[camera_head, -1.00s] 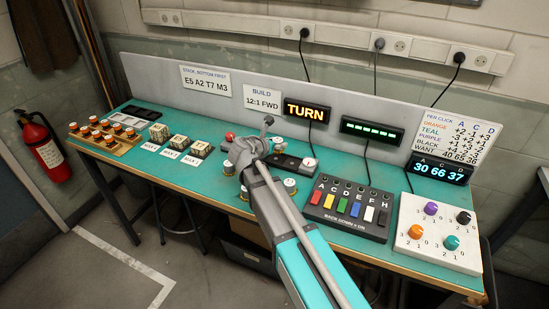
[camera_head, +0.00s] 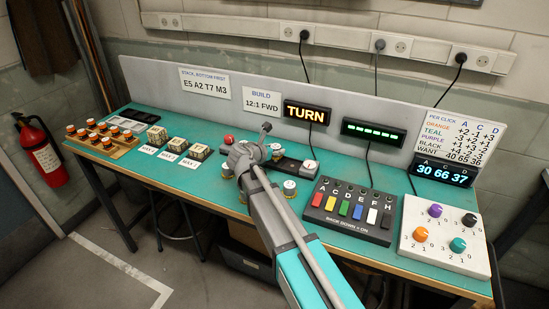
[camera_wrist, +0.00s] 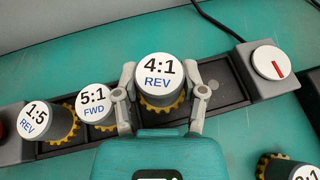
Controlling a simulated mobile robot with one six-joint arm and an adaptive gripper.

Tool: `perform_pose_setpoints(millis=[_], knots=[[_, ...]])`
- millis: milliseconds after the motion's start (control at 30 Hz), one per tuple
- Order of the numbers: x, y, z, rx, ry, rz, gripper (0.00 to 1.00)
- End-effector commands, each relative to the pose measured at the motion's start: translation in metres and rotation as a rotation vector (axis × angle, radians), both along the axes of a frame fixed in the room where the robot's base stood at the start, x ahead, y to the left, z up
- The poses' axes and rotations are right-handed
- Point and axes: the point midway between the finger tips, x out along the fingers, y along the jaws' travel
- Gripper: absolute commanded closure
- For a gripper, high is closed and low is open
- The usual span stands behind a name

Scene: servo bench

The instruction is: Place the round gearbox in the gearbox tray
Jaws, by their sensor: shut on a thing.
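My gripper (camera_wrist: 159,72) is shut on a round gearbox (camera_wrist: 158,68), a grey cylinder with a yellow gear at its foot and a white cap reading 4:1 REV. It is over the dark gearbox tray (camera_wrist: 222,90); I cannot tell whether its foot touches the tray floor. Two gearboxes stand in the tray to its left: 5:1 FWD (camera_wrist: 94,103) beside it and 1:5 REV (camera_wrist: 49,122) further left. The tray's right part is empty.
A white dial (camera_wrist: 268,63) with a red mark sits at the tray's right end, a red button (camera_head: 229,138) at its left. Loose gearboxes (camera_head: 289,187) stand in front. The sign (camera_head: 262,102) reads BUILD 12:1 FWD.

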Motion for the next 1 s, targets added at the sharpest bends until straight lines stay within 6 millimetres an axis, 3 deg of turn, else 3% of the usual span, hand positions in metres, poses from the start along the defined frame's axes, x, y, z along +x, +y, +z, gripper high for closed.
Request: perform_pose_setpoints(millis=[200,800,833,900,1000], knots=[[0.000,0.000,-0.019,0.000,0.000,0.000,0.97],[0.000,0.000,-0.024,0.000,0.000,0.000,0.97],[0.000,0.000,-0.023,0.000,0.000,0.000,0.40],[0.000,0.000,-0.023,0.000,0.000,0.000,0.31],[0.000,0.000,-0.023,0.000,0.000,0.000,0.31]])
